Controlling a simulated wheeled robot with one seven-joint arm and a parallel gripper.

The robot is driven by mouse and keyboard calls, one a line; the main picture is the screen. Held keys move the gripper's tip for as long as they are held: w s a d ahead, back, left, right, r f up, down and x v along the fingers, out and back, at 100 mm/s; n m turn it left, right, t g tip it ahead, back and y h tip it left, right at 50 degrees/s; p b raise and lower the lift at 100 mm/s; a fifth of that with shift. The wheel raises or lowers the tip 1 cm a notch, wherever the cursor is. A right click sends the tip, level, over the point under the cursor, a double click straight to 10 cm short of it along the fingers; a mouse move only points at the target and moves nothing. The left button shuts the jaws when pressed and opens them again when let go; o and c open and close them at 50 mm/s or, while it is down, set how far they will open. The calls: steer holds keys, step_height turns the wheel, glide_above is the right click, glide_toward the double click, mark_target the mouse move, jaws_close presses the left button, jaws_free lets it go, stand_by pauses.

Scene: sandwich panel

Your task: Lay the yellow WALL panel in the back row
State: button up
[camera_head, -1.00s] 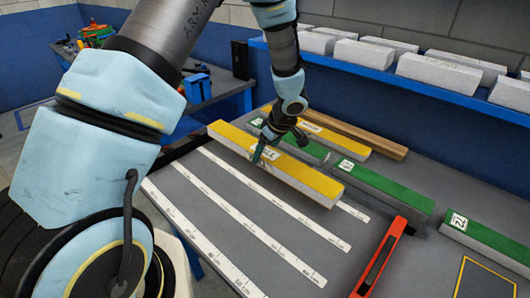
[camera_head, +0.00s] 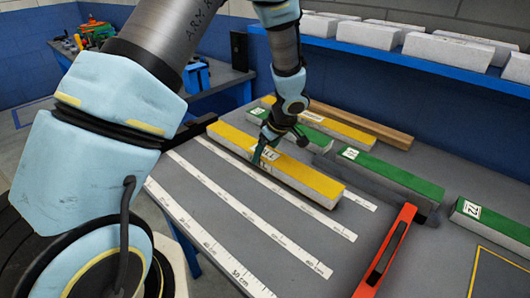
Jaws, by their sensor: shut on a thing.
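A long yellow-topped panel (camera_head: 302,176) with pale sides is in my gripper (camera_head: 262,158), which is shut on it left of its middle. A white label on its top is partly covered by the gripper and I cannot read it surely. The panel lies lengthwise over the grey table (camera_head: 215,235), across the farthest white measuring strip. Whether it touches the table or hangs just above it I cannot tell. A second yellow-topped panel (camera_head: 345,131) with a white label lies farther back.
Green panels (camera_head: 385,177) lie behind and right of the held panel, with a wooden bar (camera_head: 365,125) at the back. A red-orange level (camera_head: 388,250) lies at right front. White measuring strips (camera_head: 245,215) cross the clear front. White blocks (camera_head: 450,48) stand on the shelf.

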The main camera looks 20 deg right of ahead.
steer(key=shift+f, duration=0.45)
steer(key=o, duration=1.5)
steer(key=v, duration=1.1)
steer(key=shift+w, duration=0.1)
steer(key=w+a+r+m+t+h, duration=0.3)
steer(key=w+a+r+h, duration=0.1)
steer(key=w+a+r, duration=0.5)
steer(key=s+a+f+m+g, duration=0.1)
steer(key=s+a, duration=0.4)
steer(key=a, duration=0.2)
steer(key=s+a+f+m+g+y, duration=0.1)
steer(key=s+a, duration=0.3)
steer(key=a, duration=0.4)
steer(key=s+a+f+m+g, duration=0.1)
steer(key=s+a+g, duration=0.2)
steer(key=s+a, duration=0.2)
steer(key=shift+s+a+f+m+y, duration=0.1)
steer(key=shift+s+a+m+y, duration=0.1)
steer(key=shift+a, duration=0.55)
steer(key=shift+s+a+f+m+y, duration=0.1)
steer(key=shift+s+a+y, duration=0.1)
steer(key=shift+a, duration=0.55)
